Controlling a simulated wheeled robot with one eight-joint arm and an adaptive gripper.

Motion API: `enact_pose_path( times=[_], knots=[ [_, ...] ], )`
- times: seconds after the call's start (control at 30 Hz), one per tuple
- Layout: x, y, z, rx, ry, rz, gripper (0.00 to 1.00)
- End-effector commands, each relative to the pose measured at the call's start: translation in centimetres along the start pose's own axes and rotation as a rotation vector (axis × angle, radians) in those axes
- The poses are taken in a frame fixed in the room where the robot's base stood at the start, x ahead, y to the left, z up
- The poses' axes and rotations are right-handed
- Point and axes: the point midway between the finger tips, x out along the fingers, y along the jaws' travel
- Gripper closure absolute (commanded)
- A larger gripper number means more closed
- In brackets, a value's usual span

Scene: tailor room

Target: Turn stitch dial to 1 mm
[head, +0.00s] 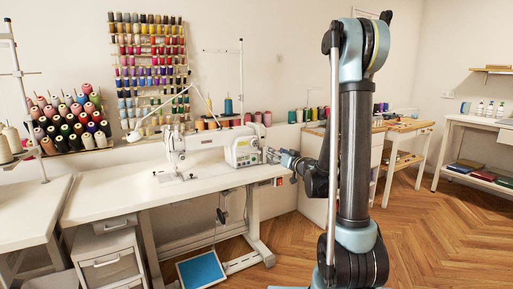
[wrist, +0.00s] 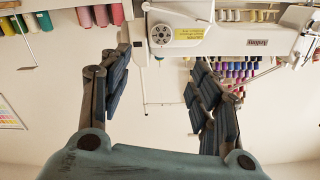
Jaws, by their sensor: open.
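The white sewing machine (head: 205,143) stands on the white table. In the wrist view the machine (wrist: 235,38) runs along the top edge. Its round stitch dial (wrist: 160,34), a grey disc with dark spots, sits on the machine face beside a yellow label; its marks are too small to read. My gripper (wrist: 158,65) is open and empty, its two dark fingers spread to either side below the dial in the picture, apparently not touching it. In the head view my gripper (head: 273,155) is close to the machine's right end, and the dial is not clearly visible there.
The white sewing table (head: 110,190) has free room in front of the machine. Thread cones (head: 257,118) stand behind it. A rack of spools (head: 150,70) hangs on the wall. A blue foot pedal (head: 201,270) lies on the floor below. White cabinets (head: 315,175) stand to the right.

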Motion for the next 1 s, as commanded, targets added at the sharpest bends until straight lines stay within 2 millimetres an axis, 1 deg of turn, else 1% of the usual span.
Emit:
enact_pose_path(
  times=[0.17,0.27,0.8,1.0],
  knots=[
    [1.2,-0.1,0.2,0.003,-0.006,-0.009,0.43],
    [2.6,-0.2,0.2,0.003,-0.006,-0.009,0.43],
    [12.1,-0.2,0.2,0.002,-0.005,-0.007,0.43],
    [15.2,-0.2,0.2,0.002,-0.005,-0.007,0.43]
  ],
)
